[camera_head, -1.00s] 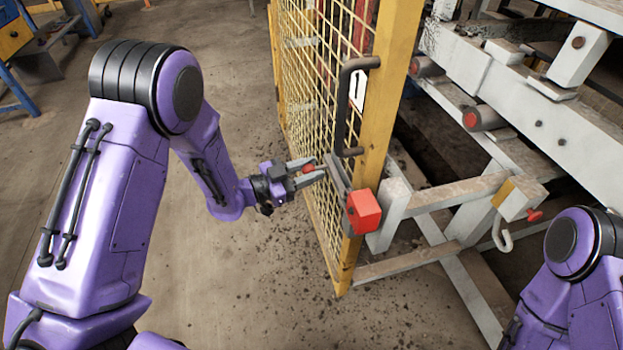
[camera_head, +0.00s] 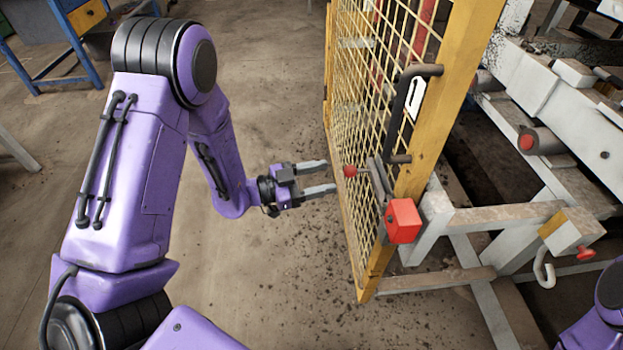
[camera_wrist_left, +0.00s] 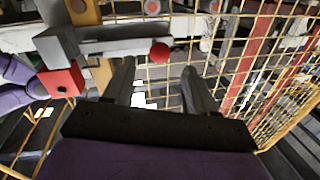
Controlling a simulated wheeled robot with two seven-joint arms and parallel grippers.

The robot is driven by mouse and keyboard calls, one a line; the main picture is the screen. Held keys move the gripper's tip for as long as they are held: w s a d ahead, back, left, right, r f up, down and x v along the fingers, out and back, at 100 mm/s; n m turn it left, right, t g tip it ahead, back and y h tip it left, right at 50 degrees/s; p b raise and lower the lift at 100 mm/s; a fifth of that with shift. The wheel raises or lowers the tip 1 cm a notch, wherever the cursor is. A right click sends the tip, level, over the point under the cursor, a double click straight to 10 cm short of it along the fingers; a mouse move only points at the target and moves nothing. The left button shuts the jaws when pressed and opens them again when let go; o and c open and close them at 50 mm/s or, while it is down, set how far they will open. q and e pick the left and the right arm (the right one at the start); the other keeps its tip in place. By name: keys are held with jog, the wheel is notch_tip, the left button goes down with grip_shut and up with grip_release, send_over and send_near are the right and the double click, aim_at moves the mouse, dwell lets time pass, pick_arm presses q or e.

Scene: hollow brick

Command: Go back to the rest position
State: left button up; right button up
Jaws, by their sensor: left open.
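My left gripper (camera_head: 325,178) is open and empty in the head view, to the left of the yellow mesh gate (camera_head: 372,120). A latch with a red knob (camera_head: 350,171) and a red block (camera_head: 403,221) sits on the gate's frame, just right of the fingertips, with a gap between. In the left wrist view, both fingers of my left gripper (camera_wrist_left: 160,75) point toward the mesh, apart from each other. The red knob (camera_wrist_left: 160,52) shows above and between them there. Only a purple piece of my right arm shows at the lower right of the head view; its gripper is out of view.
A black handle (camera_head: 405,110) stands out from the gate. White and grey metal framework (camera_head: 500,215) fills the right side, with a hook (camera_head: 544,268) hanging there. A blue table (camera_head: 55,50) stands at the far left. The floor around my left arm is clear.

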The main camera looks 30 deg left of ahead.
pick_arm(q)
jog(key=v, duration=0.3)
jog(key=shift+s, duration=0.1)
dwell(0.3)
